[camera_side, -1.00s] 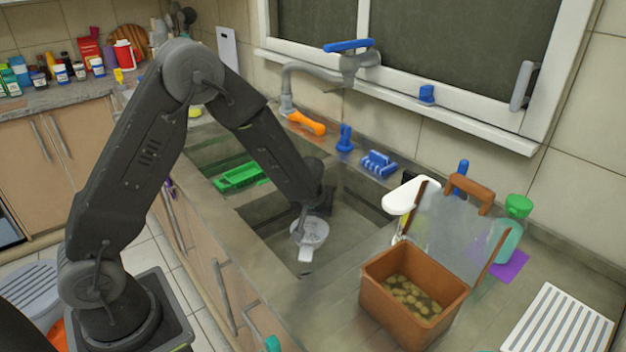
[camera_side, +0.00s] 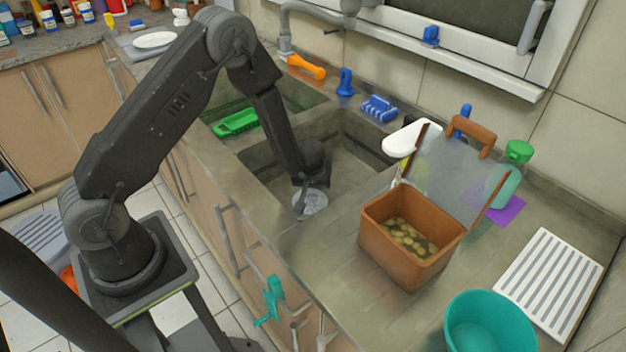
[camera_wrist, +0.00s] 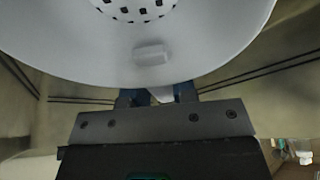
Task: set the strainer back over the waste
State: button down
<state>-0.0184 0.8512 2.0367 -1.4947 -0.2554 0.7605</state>
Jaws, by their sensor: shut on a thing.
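The strainer (camera_side: 313,203) is a pale round bowl with small holes. It hangs from my gripper (camera_side: 302,192) at the right-hand sink basin (camera_side: 347,160), by the near side. In the wrist view the strainer (camera_wrist: 140,45) fills the top, with its perforated centre cut off by the upper edge. My gripper (camera_wrist: 158,96) is shut on the strainer's tab, with one dark finger on each side. The waste is not visible; the strainer, my arm and the basin's near edge block the basin floor.
A brown open box (camera_side: 405,245) with round pieces stands right of the basin. A green tray (camera_side: 236,122) sits in the left basin. A teal bucket (camera_side: 490,322), white rack (camera_side: 549,282) and soap bottle (camera_side: 503,185) are further right. An orange-handled item (camera_side: 306,66) and blue items (camera_side: 379,108) line the back.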

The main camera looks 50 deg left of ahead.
aim_at(313, 201)
jog(key=shift+f, duration=2.45)
jog(key=shift+f, duration=0.5)
jog(key=c, duration=0.8)
grip_release()
jog(key=shift+c, duration=0.2)
